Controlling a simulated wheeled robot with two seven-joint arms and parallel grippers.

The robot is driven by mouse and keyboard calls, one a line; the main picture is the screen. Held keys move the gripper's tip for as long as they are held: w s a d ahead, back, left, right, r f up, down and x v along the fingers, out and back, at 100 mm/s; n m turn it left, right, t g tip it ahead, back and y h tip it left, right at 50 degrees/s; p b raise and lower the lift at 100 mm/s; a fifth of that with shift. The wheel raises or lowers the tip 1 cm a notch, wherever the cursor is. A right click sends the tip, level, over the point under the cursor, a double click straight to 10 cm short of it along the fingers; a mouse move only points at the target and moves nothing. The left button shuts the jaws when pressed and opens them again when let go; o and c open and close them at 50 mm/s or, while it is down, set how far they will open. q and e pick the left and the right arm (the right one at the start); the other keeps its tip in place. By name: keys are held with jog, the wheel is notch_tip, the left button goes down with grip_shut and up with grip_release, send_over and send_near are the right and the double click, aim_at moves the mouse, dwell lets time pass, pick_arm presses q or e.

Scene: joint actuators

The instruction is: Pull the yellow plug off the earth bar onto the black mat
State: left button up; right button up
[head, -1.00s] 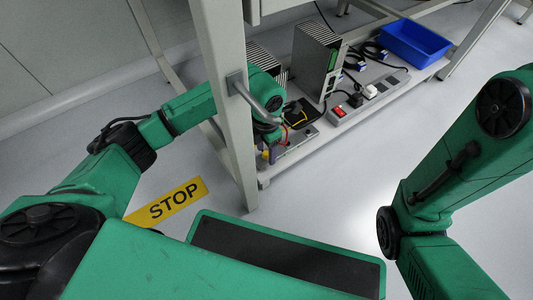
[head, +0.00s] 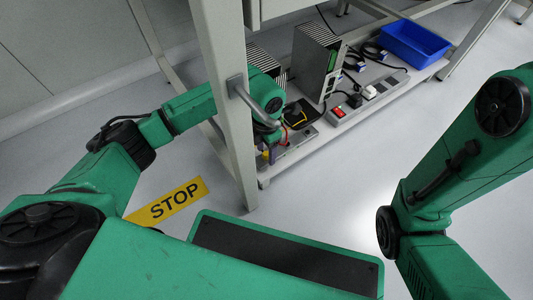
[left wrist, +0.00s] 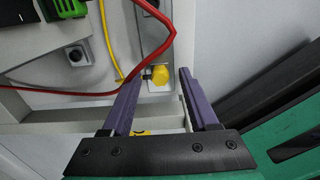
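The yellow plug (left wrist: 160,75) sits at the near end of the grey metal earth bar (left wrist: 151,32) in the left wrist view. My left gripper (left wrist: 159,80) is open, with its purple fingers on either side of the plug; I see gaps between plug and fingers. In the head view the plug (head: 265,155) is a small yellow spot beside my left wrist, and the fingers are mostly hidden. The black mat (head: 304,106) lies on the low shelf behind my left wrist, with a yellow lead on it. My right gripper is out of view.
A red cable (left wrist: 160,45) and a thin yellow cable (left wrist: 107,40) run close to the plug. A table leg (head: 226,90) stands in front of my left forearm. A finned device (head: 315,60), a power strip (head: 372,95) and a blue bin (head: 414,42) occupy the shelf.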

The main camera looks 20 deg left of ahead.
aim_at(266, 153)
pick_arm(q)
grip_shut()
dwell(1.2)
jog(key=shift+r, duration=0.15)
jog(key=shift+r+p, duration=2.65)
jog(key=shift+r, duration=0.25)
